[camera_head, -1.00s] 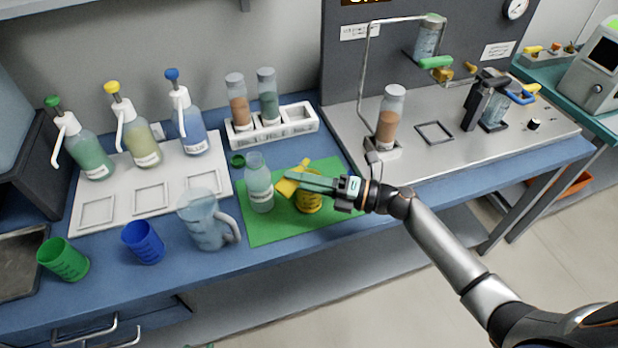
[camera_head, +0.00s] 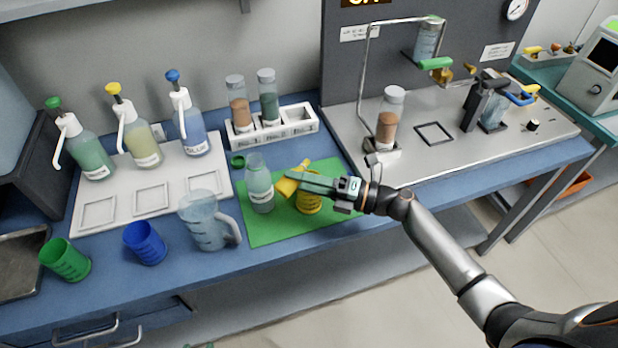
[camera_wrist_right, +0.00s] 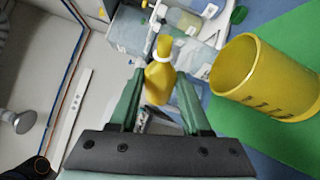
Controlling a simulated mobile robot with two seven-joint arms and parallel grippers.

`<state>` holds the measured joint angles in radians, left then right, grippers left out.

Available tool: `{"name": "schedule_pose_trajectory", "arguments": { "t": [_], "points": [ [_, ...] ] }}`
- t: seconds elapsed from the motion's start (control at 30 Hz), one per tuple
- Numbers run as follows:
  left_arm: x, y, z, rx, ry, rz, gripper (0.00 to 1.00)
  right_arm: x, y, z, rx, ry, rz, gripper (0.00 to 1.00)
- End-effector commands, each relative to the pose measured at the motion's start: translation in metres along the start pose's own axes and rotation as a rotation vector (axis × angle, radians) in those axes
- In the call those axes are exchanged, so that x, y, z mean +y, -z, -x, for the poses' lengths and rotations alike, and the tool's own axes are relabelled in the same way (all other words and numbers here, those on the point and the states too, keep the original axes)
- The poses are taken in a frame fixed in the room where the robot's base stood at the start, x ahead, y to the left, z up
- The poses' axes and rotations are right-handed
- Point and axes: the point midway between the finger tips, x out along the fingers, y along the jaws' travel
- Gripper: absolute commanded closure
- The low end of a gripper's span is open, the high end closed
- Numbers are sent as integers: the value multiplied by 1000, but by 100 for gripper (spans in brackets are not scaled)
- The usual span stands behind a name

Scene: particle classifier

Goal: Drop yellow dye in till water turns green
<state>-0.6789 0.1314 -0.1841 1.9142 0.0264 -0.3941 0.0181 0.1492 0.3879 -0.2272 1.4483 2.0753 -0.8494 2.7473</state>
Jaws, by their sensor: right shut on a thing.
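My right gripper (camera_head: 292,178) is shut on a yellow dropper (camera_head: 287,187). The yellow dropper also shows between the green fingers in the right wrist view (camera_wrist_right: 160,78). An open clear bottle (camera_head: 260,184) with pale blue-green liquid stands upright just left of the dropper, on the green mat (camera_head: 270,231). I cannot tell whether the dropper's tip is over the bottle's mouth. A yellow cup (camera_head: 309,204) stands on the mat below the gripper; it also shows at the right of the wrist view (camera_wrist_right: 262,82). My left gripper is not in view.
A clear jug (camera_head: 205,225), a blue cup (camera_head: 145,243) and a green cup (camera_head: 66,260) stand to the left. Green, yellow and blue pump bottles stand on a white tray (camera_head: 123,194) behind. A white rack (camera_head: 296,121) holds two vials. A green cap (camera_head: 237,160) lies near the bottle.

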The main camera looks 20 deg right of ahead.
Motion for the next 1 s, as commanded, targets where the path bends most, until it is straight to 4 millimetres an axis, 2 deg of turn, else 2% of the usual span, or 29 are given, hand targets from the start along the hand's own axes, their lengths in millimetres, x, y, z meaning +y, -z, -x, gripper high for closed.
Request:
{"name": "schedule_pose_trajectory", "arguments": {
  "t": [1.0],
  "points": [
    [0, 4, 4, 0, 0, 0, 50, 3, -1, 0, -10, -24, -57, 100]
  ]
}}
